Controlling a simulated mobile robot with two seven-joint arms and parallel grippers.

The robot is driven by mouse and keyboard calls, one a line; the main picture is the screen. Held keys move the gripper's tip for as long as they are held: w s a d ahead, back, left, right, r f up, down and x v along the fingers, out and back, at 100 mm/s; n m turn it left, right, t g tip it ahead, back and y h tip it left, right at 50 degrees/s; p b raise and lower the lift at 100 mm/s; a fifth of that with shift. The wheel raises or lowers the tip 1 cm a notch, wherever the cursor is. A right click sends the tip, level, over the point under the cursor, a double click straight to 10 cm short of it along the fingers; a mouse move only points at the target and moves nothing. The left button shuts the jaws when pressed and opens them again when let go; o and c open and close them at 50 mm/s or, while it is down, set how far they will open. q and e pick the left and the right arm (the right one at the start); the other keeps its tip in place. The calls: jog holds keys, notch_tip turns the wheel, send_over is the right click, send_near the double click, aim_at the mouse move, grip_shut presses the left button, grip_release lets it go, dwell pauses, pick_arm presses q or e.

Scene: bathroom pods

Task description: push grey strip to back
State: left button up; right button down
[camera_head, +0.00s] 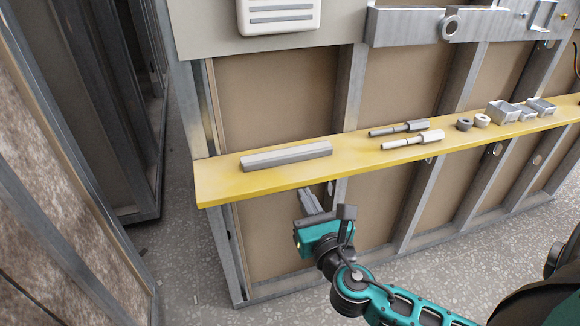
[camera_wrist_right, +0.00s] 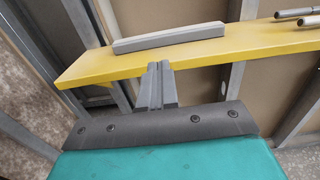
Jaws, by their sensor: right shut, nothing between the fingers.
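The grey strip (camera_head: 287,156) is a long bar lying flat on the left part of the yellow shelf (camera_head: 222,187), roughly parallel to the shelf's front edge. It also shows in the right wrist view (camera_wrist_right: 168,38), with bare yellow shelf in front of it. My right gripper (camera_head: 309,197) is shut and empty. In the head view it appears just below the shelf's front edge, in front of the strip. In the wrist view its closed fingertips (camera_wrist_right: 160,66) overlap the shelf's front edge; I cannot tell whether they touch it. My left gripper is not in view.
Two rod-like tools (camera_head: 412,140), ring parts (camera_head: 481,120) and metal brackets (camera_head: 503,112) sit on the shelf to the right. A white box (camera_head: 279,14) hangs on the panel above. Metal studs (camera_head: 349,97) stand behind the shelf. Another wall frame (camera_head: 60,170) stands at left.

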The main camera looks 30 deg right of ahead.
aim_at(285, 158)
jog(key=x, duration=1)
jog(key=shift+w+d, duration=0.15)
jog(key=shift+w, duration=0.35)
jog(key=shift+w+d+r, duration=0.1)
jog(key=shift+w+d, duration=0.05)
jog(key=shift+w, duration=0.35)
jog(key=shift+w+d, duration=0.15)
jog(key=shift+w, duration=0.4)
jog(key=shift+s, duration=0.15)
